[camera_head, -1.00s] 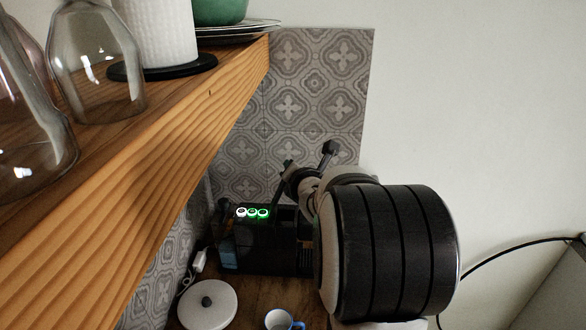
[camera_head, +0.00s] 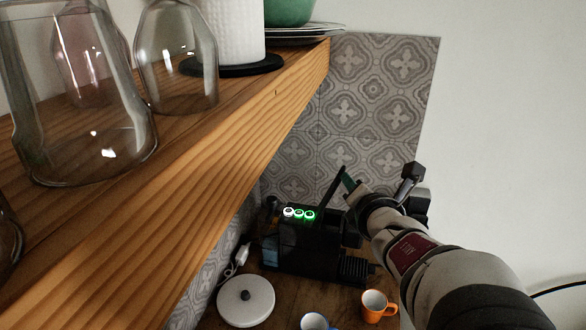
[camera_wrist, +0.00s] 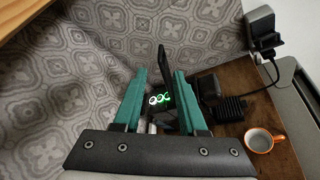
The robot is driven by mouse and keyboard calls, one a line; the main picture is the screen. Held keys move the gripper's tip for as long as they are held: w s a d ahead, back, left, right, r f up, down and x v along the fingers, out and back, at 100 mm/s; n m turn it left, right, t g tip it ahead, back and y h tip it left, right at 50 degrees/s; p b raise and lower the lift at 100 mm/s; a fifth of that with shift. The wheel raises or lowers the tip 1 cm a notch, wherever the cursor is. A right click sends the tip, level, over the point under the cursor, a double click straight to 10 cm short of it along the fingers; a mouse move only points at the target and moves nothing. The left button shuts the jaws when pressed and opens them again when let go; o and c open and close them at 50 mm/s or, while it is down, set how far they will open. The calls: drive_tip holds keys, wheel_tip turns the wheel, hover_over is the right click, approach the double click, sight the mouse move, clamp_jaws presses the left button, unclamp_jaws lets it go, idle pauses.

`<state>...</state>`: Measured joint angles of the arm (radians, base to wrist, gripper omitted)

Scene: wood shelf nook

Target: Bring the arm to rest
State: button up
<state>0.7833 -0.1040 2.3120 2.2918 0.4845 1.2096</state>
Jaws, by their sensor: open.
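My gripper (camera_head: 352,181) is at the end of my arm, which reaches in from the lower right in the head view. It is above the black machine (camera_head: 300,245) with lit round buttons. In the wrist view, the two teal fingers of my gripper (camera_wrist: 158,72) stand apart. A thin dark upright piece (camera_wrist: 162,62) shows between them in the picture. I cannot tell how far beyond the fingers it is, but they are not closed on it. The machine's lit buttons (camera_wrist: 160,98) show behind the fingers.
A wooden shelf (camera_head: 215,170) with glass vessels (camera_head: 85,130) runs along the left. Below, on the wooden counter, are an orange mug (camera_head: 378,306), a blue-rimmed mug (camera_head: 313,322) and a white round lid (camera_head: 245,302). A patterned tile panel (camera_head: 375,100) stands behind.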

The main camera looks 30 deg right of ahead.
drive_tip(key=shift+s+a+r, duration=0.15)
drive_tip(key=shift+s+a, duration=0.2)
drive_tip(key=shift+s, duration=0.3)
